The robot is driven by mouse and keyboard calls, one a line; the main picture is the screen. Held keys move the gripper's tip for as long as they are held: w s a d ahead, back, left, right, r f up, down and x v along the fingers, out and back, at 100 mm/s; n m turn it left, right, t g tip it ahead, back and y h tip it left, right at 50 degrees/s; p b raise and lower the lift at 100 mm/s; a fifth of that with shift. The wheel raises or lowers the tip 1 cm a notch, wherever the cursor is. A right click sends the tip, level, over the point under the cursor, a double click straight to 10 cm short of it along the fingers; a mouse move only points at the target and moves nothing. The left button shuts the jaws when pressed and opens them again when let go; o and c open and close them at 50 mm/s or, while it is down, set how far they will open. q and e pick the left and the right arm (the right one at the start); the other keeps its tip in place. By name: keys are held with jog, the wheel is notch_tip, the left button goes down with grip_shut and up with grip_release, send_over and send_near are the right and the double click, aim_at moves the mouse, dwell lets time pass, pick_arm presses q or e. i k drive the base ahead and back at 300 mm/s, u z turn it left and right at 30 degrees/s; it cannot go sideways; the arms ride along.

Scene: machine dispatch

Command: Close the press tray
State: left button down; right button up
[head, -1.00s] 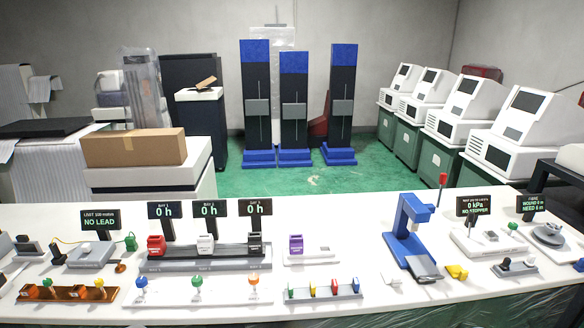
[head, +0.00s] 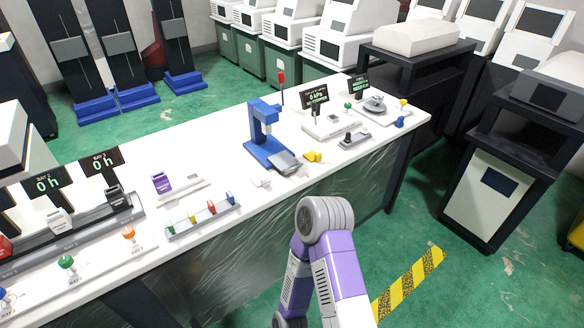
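A red-knobbed lever (head: 282,78) rises at the back of the press. A purple and white arm of mine is bent in front of the table, below the press and apart from it. Neither gripper shows in the head view.
A yellow piece (head: 313,156) lies right of the tray, and a small white piece (head: 261,183) lies left of it. A rack of coloured pieces (head: 202,220) is further left. A pressure station (head: 327,125) stands right of the press. Green floor is open in front.

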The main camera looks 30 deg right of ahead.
aim_at(283, 162)
jog(key=z, duration=0.25)
jog(key=k, duration=0.3)
jog(key=z, duration=2.75)
jog(key=i, duration=0.15)
jog(key=u, duration=2.05)
jog(key=i, duration=1)
jog(key=u, duration=0.95)
